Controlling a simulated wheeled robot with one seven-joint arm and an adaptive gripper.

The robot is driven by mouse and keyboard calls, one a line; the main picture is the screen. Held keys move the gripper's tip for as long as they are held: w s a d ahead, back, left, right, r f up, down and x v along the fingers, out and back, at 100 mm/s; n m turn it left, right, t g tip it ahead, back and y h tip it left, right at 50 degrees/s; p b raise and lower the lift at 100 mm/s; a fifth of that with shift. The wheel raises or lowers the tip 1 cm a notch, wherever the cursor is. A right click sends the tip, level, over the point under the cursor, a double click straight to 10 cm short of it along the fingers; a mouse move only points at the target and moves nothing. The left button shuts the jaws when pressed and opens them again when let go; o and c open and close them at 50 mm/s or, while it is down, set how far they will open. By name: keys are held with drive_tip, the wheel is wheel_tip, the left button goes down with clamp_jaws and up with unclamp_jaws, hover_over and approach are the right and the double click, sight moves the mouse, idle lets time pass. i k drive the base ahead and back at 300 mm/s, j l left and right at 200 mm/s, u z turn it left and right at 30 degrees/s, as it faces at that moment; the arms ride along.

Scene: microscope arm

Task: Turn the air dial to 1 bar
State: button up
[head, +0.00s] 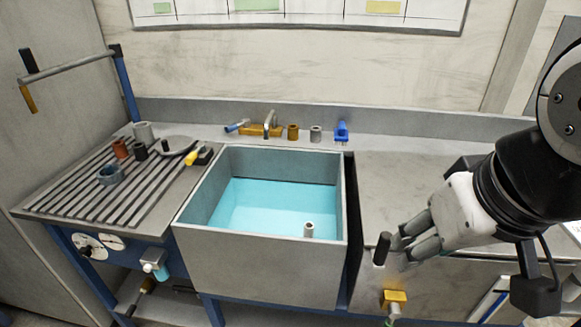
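Two white dial faces sit on the blue front panel below the slatted drainboard at the far left: a left dial (88,246) and a right dial (112,241). A dark knob or pointer shows at the left one. Their markings are too small to read, so I cannot tell which is the air dial or its setting. My gripper (408,238) is at the right, over the front of the right worktop, far from the dials. Its fingers point left, close together; nothing is visibly held. A black upright handle (382,248) stands just left of the fingertips, apparently apart from them.
A deep sink (262,262) with blue water lies between the dials and my gripper. A small grey cylinder (309,230) stands in it. A yellow fitting (395,298) is below the black handle. A valve with a light-blue part (156,268) juts out right of the dials.

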sight(86, 252)
drive_tip(key=j+z, duration=0.4)
drive_tip(key=j, duration=0.65)
drive_tip(key=k+j+z, duration=0.1)
drive_tip(key=j+z, duration=0.3)
drive_tip(key=j, duration=0.65)
drive_tip(key=k+l+u, duration=0.1)
drive_tip(key=k+l, duration=0.3)
drive_tip(key=k+l+u, duration=0.25)
drive_tip(key=k+l, duration=0.4)
drive_tip(key=u, duration=1.3)
drive_tip(key=i+l, duration=0.4)
drive_tip(key=l, duration=0.2)
drive_tip(key=i+l, duration=0.45)
drive_tip(key=l, duration=0.15)
